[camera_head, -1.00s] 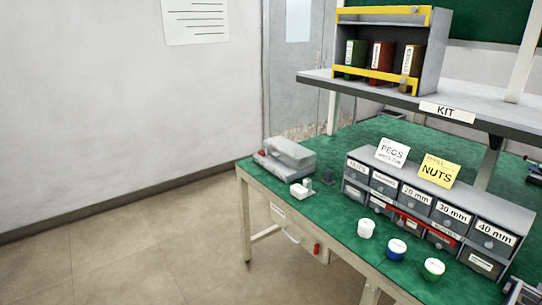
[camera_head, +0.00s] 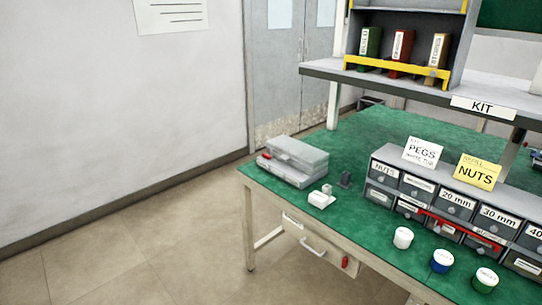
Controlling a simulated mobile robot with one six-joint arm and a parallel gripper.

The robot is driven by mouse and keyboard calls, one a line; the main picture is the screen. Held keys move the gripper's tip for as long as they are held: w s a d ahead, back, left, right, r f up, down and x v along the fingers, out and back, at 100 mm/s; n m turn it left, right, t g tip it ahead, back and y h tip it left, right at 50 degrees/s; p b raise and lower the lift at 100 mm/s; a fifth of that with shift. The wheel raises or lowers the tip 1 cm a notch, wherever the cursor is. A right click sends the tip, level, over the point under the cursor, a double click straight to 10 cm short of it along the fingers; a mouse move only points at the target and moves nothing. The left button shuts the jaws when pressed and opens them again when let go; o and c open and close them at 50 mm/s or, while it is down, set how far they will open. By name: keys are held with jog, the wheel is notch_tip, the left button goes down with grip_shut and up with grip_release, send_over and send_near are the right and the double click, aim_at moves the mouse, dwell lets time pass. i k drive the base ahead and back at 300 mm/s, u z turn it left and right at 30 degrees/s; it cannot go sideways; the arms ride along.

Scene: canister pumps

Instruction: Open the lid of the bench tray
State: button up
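The bench tray appears to be the grey, flat box (camera_head: 292,162) at the left end of the green bench top. A paler, translucent-looking upper part, seemingly its lid (camera_head: 299,151), lies over the lower part. A small red piece (camera_head: 266,155) shows at its left side. I cannot tell for sure whether the lid is latched. My gripper is not in view.
Labelled drawers (camera_head: 455,205) and several white-lidded jars are further right. A shelf (camera_head: 410,85) overhangs the back. Floor (camera_head: 120,255) left of the green bench (camera_head: 350,240) is clear.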

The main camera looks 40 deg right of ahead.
aim_at(282, 140)
jog(key=u, duration=0.15)
jog(key=i, duration=0.85)
jog(key=u, duration=0.3)
